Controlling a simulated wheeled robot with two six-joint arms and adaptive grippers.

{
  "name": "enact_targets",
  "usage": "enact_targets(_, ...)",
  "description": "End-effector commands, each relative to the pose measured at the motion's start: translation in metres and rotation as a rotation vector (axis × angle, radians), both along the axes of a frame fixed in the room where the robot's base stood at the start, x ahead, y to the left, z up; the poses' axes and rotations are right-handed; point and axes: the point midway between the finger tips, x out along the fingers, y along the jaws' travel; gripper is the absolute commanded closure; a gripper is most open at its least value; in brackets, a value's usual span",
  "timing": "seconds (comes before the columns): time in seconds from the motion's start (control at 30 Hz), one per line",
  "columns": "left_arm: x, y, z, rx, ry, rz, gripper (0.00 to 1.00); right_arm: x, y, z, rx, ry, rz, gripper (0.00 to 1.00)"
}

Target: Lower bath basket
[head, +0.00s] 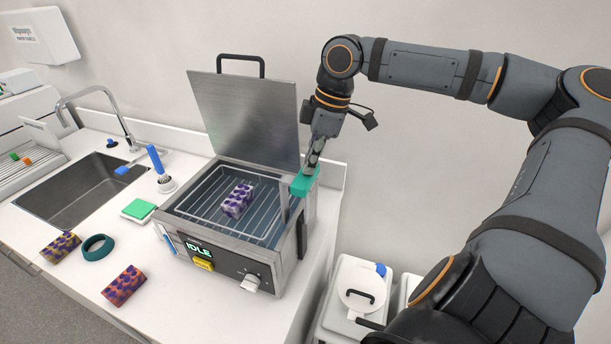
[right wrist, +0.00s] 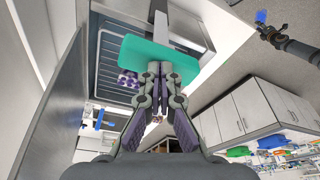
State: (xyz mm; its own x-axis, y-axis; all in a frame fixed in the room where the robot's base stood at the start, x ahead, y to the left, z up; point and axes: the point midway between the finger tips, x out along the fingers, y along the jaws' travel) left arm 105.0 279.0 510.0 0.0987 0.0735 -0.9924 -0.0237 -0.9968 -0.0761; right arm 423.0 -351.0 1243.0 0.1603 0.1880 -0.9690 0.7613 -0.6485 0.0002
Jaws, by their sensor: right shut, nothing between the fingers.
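The metal water bath (head: 275,275) stands on the bench with its lid (head: 245,120) raised. Its wire basket (head: 192,208) sits inside the tank and holds a purple-patterned block (head: 238,200). A teal handle (head: 303,185) sits at the bath's right rim. My right gripper (head: 314,160) is shut and empty, with its fingertips right at the handle from above. In the right wrist view the teal handle (right wrist: 135,52) lies across the closed fingertips (right wrist: 160,70); whether they touch is unclear. A small dark arm shape at that view's upper right looks like my left arm (right wrist: 292,45); its finger state is unreadable.
Left of the bath are a green pad (head: 138,209), a teal ring (head: 98,247), two more patterned blocks (head: 124,286) (head: 61,246), a blue-handled brush (head: 155,160) and the sink (head: 75,190). A white lidded bin (head: 352,290) stands right of the bench. The wall is close behind.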

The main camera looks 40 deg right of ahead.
Motion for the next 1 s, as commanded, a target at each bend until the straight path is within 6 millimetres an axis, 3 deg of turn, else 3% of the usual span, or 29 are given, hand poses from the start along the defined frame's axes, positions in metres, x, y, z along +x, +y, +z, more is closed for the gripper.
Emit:
enact_targets(0.13, 0.0, 0.0, -0.006, 0.0, 0.0, 0.0, 0.6, 0.0, 0.0, -0.007, 0.001, 0.0, 0.0, 1.0)
enact_targets(0.8, 0.001, 0.0, -0.069, 0.0, -0.001, 0.0, 0.6, 0.0, 0.0, -0.091, 0.002, -0.001, 0.001, 1.0)
enact_targets(0.87, 0.001, 0.0, -0.062, 0.0, -0.001, 0.0, 0.6, 0.0, 0.0, -0.083, 0.0, 0.0, 0.0, 1.0)
enact_targets(1.0, 0.001, 0.0, -0.066, 0.0, -0.002, 0.0, 0.6, 0.0, -0.001, -0.084, 0.001, -0.002, 0.0, 1.0)
